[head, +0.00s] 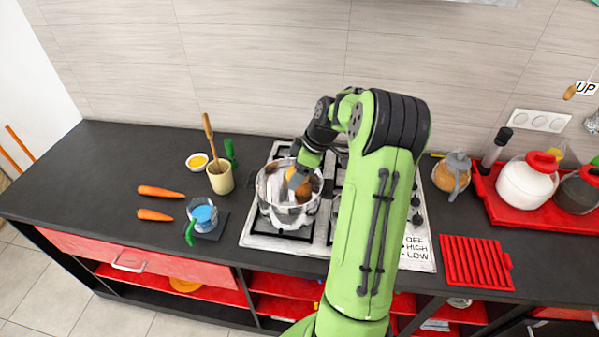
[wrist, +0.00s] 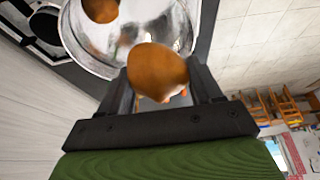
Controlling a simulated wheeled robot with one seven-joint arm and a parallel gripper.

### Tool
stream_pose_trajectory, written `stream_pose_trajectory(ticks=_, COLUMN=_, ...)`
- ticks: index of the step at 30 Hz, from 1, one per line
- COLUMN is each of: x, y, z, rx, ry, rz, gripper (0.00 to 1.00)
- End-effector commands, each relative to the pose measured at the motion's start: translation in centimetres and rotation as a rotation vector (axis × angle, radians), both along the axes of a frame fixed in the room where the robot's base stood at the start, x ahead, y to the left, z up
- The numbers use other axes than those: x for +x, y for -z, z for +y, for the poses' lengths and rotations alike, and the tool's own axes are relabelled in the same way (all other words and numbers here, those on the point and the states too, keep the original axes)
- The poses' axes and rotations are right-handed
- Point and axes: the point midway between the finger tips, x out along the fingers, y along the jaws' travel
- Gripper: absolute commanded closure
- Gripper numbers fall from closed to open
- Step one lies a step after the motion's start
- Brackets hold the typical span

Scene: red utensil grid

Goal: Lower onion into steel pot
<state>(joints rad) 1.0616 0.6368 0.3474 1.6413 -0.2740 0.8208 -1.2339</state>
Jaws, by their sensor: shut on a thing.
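The steel pot (head: 270,207) stands on the stove, its shiny rim and inner wall showing in the wrist view (wrist: 131,52). My gripper (head: 297,178) reaches down over the pot's mouth. In the wrist view my gripper (wrist: 157,78) is shut on a brown onion (wrist: 157,70), one finger on each side. The held onion is over or just inside the pot's rim; its exact height is unclear. Another round brown thing (wrist: 101,9) lies inside the pot. In the head view brown shows within the pot, partly hidden by my gripper.
The stove (head: 256,232) has other burners right of the pot, partly behind my arm. Left are a beige utensil cup (head: 220,178), a small bowl (head: 198,162), a blue-topped cup (head: 203,214) and carrots (head: 161,192). A red grid (head: 476,262) lies right of the stove.

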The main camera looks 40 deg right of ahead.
Motion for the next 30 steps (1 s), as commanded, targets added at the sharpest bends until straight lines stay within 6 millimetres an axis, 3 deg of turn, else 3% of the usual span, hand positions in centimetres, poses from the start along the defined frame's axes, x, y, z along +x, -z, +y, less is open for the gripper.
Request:
stream_pose_trajectory(ticks=14, x=0.0, y=0.1, z=0.0, rx=0.0, ry=0.001, rz=0.0, gripper=0.69)
stream_pose_trajectory(ticks=30, x=0.0, y=3.4, z=0.0, rx=0.001, ry=0.002, rz=0.0, gripper=0.69)
